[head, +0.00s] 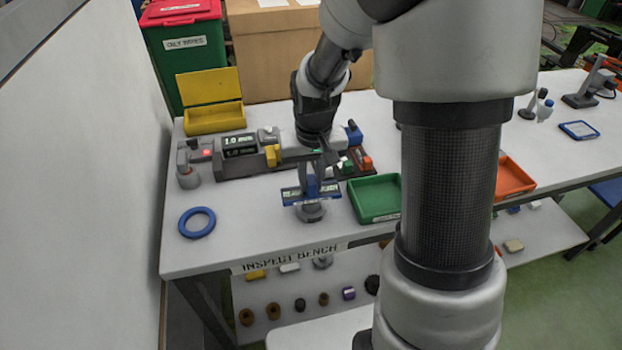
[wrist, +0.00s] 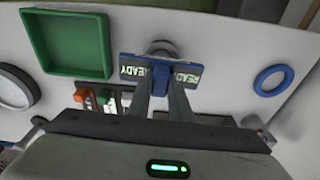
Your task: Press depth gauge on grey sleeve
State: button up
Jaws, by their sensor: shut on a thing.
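My gripper (head: 312,177) is shut on a blue gauge (head: 298,194) with wide side plates, which I take for the depth gauge. In the wrist view, the fingers (wrist: 162,88) close around its blue middle, and its plates (wrist: 185,75) read READY. A grey round piece (head: 311,213), probably the grey sleeve, stands on the bench directly below the gauge; its rim also shows in the wrist view (wrist: 160,47) beyond the plates. The gauge appears upright above it. I cannot tell whether the two touch, as the plates and fingers hide the join.
A grey instrument with 1.0 displays (head: 240,146) stands behind. A green tray (head: 378,197) is close on the right, a blue ring (head: 197,222) lies to the left, and a yellow open box (head: 212,118) is at the back. Bare bench lies between the ring and the gauge.

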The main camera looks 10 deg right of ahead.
jog(key=shift+f+b, duration=0.4)
jog(key=shift+f, duration=0.15)
dwell(1.1)
jog(key=shift+r, duration=0.1)
jog(key=shift+r+p, duration=2.65)
jog(key=shift+r, duration=0.85)
